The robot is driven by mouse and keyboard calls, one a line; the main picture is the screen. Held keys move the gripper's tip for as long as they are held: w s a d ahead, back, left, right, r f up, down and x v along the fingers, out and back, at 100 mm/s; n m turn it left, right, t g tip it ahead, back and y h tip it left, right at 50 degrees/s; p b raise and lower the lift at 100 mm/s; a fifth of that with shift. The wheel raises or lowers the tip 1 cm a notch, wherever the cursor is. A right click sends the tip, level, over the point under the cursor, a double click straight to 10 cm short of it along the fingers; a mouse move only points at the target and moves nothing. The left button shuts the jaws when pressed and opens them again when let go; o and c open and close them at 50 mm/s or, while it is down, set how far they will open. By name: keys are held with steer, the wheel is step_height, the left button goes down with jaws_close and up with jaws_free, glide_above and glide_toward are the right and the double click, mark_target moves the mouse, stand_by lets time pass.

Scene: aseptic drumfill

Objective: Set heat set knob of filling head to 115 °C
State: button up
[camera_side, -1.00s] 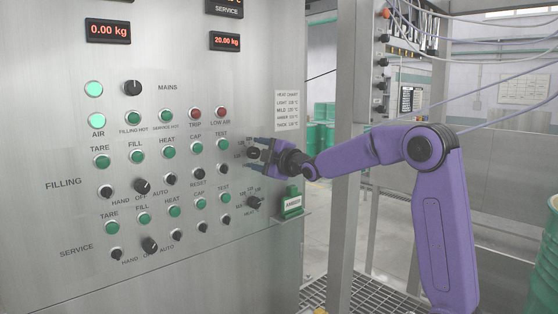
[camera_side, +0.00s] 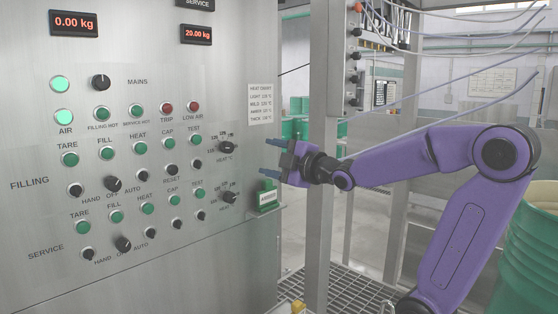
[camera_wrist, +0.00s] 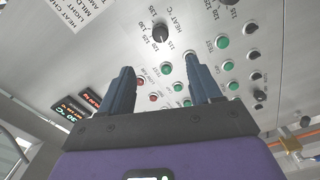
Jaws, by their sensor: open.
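The heat set knob of the filling row (camera_side: 226,147) is a small black knob on the steel panel, with a dial of numbers and "HEAT °C" around it. In the wrist view this knob (camera_wrist: 160,33) sits beyond the fingers, roughly between their lines. Its pointer is too small to read surely. My gripper (camera_side: 269,157) is open and empty, to the right of the knob and apart from it, fingers toward the panel. Its two dark fingers (camera_wrist: 159,66) also show in the wrist view with nothing between them.
A second heat knob (camera_side: 229,197) sits just below, in the service row. A heat chart (camera_side: 262,104) is above right. Green buttons (camera_side: 195,140) and black switches lie left. A steel post (camera_side: 322,150) stands behind my gripper.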

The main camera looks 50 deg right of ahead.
steer(key=shift+s, duration=0.95)
steer(key=s+a+f+m+g+y, duration=0.1)
steer(key=s+a+f+g+y, duration=0.1)
steer(key=s+a+f+g, duration=0.45)
steer(key=s+a+f+m+g+y, duration=0.1)
steer(key=s+a+f+g+y, duration=0.2)
steer(key=f, duration=0.7)
steer(key=s+d+f+g+h, duration=0.1)
steer(key=s+f+g, duration=0.1)
steer(key=s, duration=0.6)
steer(key=s+d+f+g+h, duration=0.1)
steer(key=s+f+g+h, duration=0.1)
steer(key=s, duration=0.6)
steer(key=s+d+f+g+h, duration=0.1)
steer(key=s+f+g, duration=0.2)
steer(key=s, duration=0.5)
steer(key=shift+d+f+g+h, duration=0.25)
steer(key=shift+d+g+h, duration=0.05)
steer(key=shift+g, duration=0.35)
steer(key=shift+w, duration=0.1)
